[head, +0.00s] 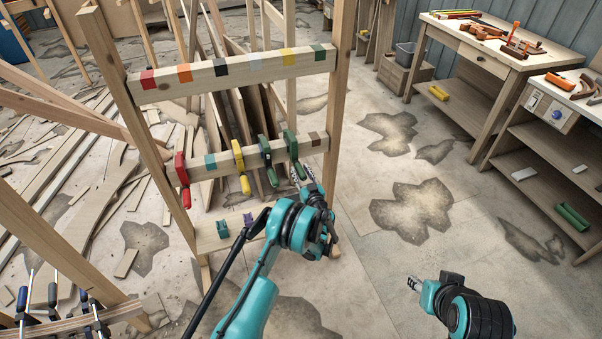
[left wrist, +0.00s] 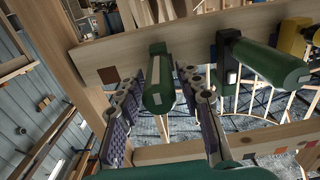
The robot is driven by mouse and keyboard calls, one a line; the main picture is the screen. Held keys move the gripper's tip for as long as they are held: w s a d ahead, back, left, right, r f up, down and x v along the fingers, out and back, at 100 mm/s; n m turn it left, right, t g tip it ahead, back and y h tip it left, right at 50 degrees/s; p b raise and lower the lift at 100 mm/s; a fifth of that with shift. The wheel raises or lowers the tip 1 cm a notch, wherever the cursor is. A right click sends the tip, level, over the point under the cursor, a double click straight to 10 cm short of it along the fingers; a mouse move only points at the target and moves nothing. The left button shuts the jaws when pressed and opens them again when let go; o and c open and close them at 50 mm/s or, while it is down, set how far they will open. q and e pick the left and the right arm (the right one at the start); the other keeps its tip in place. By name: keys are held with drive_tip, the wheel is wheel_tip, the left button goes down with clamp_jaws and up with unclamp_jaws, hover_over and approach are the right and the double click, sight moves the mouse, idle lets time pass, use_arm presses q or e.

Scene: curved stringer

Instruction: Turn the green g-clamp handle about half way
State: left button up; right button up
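A green g-clamp (head: 291,148) hangs on the middle rail of a wooden rack, beside a brown square. In the left wrist view its round green handle (left wrist: 158,92) points toward the camera. My left gripper (head: 307,190) is at this clamp's lower end. In the left wrist view the open left fingers (left wrist: 165,118) stand on either side of the handle, with gaps visible. A darker green clamp (head: 267,158) hangs just to its left; its handle (left wrist: 268,62) is outside the fingers. My right gripper (head: 414,284) is low over the floor, away from the rack; its finger opening is too small to judge.
A yellow clamp (head: 240,164) and a red clamp (head: 182,178) hang farther left on the same rail. A rail with coloured squares (head: 222,76) runs above. A workbench (head: 483,55) with tools stands at the right. The floor between the rack and the benches is clear.

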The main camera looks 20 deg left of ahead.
use_arm(q)
clamp_jaws()
drive_tip(key=shift+m, duration=0.4)
drive_tip(key=m, duration=0.6)
drive_tip(key=shift+d+m, duration=0.1)
drive_tip(key=shift+m, duration=0.3)
drive_tip(key=m, duration=0.5)
drive_tip(key=shift+f, duration=0.1)
drive_tip(key=m, duration=0.5)
drive_tip(key=shift+w+f, duration=0.1)
